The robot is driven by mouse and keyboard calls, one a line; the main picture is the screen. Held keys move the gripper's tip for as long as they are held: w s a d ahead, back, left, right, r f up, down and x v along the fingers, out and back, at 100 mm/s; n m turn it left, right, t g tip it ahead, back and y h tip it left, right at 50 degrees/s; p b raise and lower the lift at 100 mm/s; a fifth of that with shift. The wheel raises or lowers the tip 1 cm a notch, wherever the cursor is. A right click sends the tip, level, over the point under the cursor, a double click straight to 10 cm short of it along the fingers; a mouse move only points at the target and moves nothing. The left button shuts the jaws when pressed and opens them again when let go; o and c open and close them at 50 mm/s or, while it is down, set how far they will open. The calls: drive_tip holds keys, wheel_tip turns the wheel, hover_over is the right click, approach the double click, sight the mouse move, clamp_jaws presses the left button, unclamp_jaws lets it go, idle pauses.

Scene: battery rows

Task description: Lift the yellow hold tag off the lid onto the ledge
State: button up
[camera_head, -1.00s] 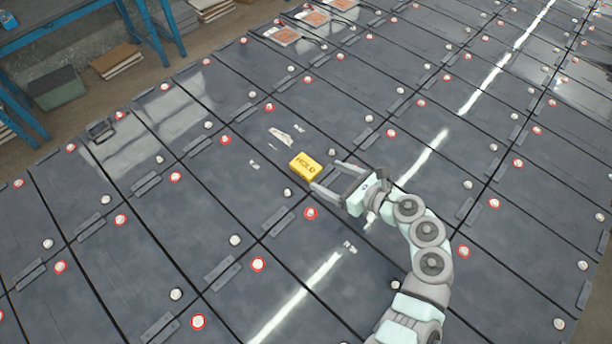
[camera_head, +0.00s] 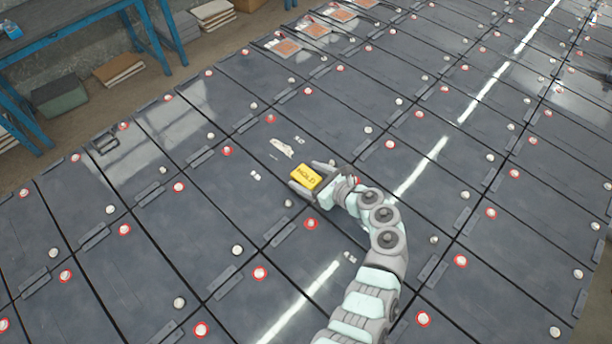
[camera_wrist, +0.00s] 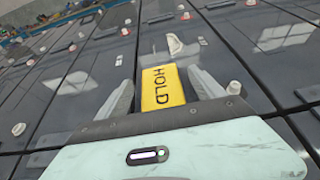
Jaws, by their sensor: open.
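The yellow hold tag (camera_head: 306,177), a block with "HOLD" in dark letters, lies on a dark grey lid (camera_head: 270,165). My gripper (camera_head: 307,176) is open around the tag, with one finger on each side of it. In the wrist view the tag (camera_wrist: 162,88) sits between the two grey fingers (camera_wrist: 162,92). A gap shows at its right side, and the left finger is close beside it. Whether either finger touches it I cannot tell. Its near end is hidden behind the gripper body. I cannot tell which part is the ledge.
Lids with red-ringed and white caps spread on all sides. Pale scraps (camera_head: 282,148) lie just beyond the tag. A black handle-like item (camera_head: 104,142) lies on a lid at left. Blue shelving (camera_head: 150,35) and a green box (camera_head: 60,97) stand beyond the lids' far left edge.

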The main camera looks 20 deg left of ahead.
drive_tip(key=c, duration=1.5)
